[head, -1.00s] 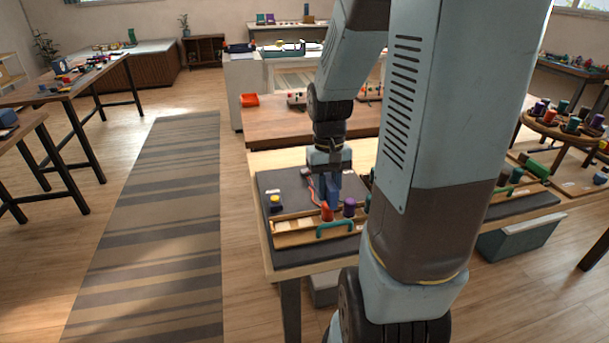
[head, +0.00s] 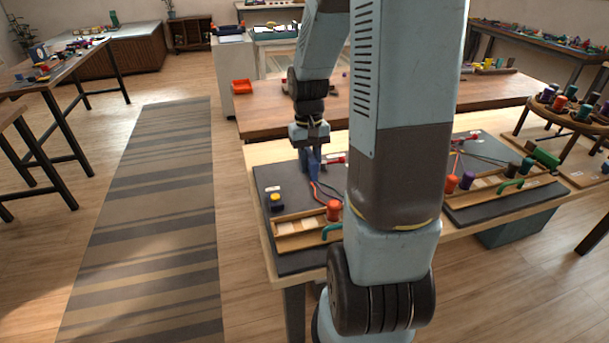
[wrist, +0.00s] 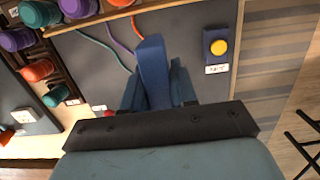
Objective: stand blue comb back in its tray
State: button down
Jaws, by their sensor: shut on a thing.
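The blue comb (wrist: 153,68) is a plain blue bar in the wrist view. It sticks out between the fingers of my gripper (wrist: 156,88), which is shut on it. In the head view, my gripper (head: 311,170) is low over the dark mat, behind the wooden tray (head: 283,243); I cannot separate the comb from the blue fingers there. The tray has pale compartments and a teal handle, and its edge (wrist: 150,7) shows at the top of the wrist view. The comb is apart from the tray. Its lower end and any contact with the mat are unclear.
A blue box with a yellow button (wrist: 218,46) stands on the mat to the right in the wrist view. Coloured cords (wrist: 118,40) lie across the mat. A red spool (head: 333,210) stands by the tray. My arm hides the mat's middle in the head view.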

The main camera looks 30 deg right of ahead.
send_over(305, 184)
notch_tip(305, 184, down, 7)
jog(key=shift+w+r, duration=0.1)
jog(key=shift+w+f, duration=0.1)
jog(key=shift+f, duration=0.3)
notch_tip(305, 184, down, 3)
jog(key=shift+r, duration=0.2)
jog(key=c, duration=0.9)
grip_release()
